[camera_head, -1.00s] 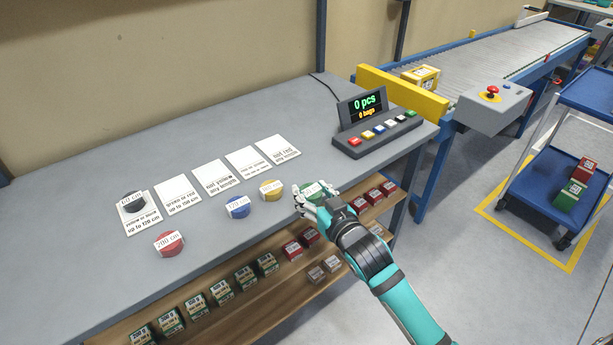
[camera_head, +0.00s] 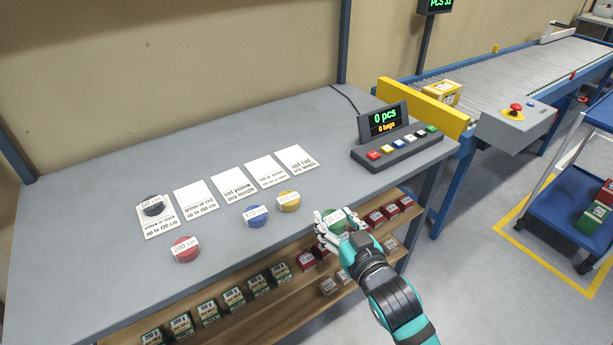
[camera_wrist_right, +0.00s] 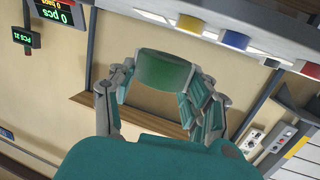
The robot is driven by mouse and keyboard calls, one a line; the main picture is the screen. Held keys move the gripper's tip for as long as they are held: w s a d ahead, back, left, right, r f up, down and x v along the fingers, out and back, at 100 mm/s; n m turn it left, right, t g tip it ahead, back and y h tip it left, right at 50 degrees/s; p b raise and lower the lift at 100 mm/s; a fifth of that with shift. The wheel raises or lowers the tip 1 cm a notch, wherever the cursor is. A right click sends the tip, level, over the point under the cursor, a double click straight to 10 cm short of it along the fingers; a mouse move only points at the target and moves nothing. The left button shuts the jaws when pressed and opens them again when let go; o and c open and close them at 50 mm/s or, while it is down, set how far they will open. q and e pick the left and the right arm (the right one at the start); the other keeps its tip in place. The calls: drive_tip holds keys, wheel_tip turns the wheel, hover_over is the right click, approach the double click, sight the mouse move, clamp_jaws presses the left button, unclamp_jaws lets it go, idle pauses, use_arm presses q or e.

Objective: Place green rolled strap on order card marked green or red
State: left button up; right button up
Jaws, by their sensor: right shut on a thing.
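The green rolled strap (camera_head: 334,218) is in my right gripper (camera_head: 332,226), whose fingers are closed around its sides. Gripper and strap appear at the table's front edge in the head view. The wrist view shows the green strap (camera_wrist_right: 163,70) between the fingers of my right gripper (camera_wrist_right: 160,88). My left gripper is not in view.
Blue (camera_head: 256,215), yellow (camera_head: 288,202) and red (camera_head: 185,249) straps lie before the cards. A black strap (camera_head: 153,205) sits on the leftmost card (camera_head: 158,227). A button console (camera_head: 398,147) stands at the table's right. Several boxes fill the shelf (camera_head: 225,325) below.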

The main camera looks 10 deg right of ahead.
drive_tip(key=shift+w+d+f+y, duration=0.15)
drive_tip(key=shift+w+f+y, duration=0.15)
drive_tip(key=shift+w+f, duration=0.45)
drive_tip(key=shift+r, duration=0.1)
hover_over(320, 195)
drive_tip(key=s, duration=0.1)
drive_tip(key=shift+s+f, duration=0.1)
drive_tip(key=shift+f, duration=0.6)
drive_tip(key=shift+w+d, duration=0.1)
drive_tip(key=shift+w, duration=0.5)
wheel_tip(320, 195, down, 2)
drive_tip(key=shift+f, duration=0.25)
drive_tip(key=shift+f+p, duration=0.3)
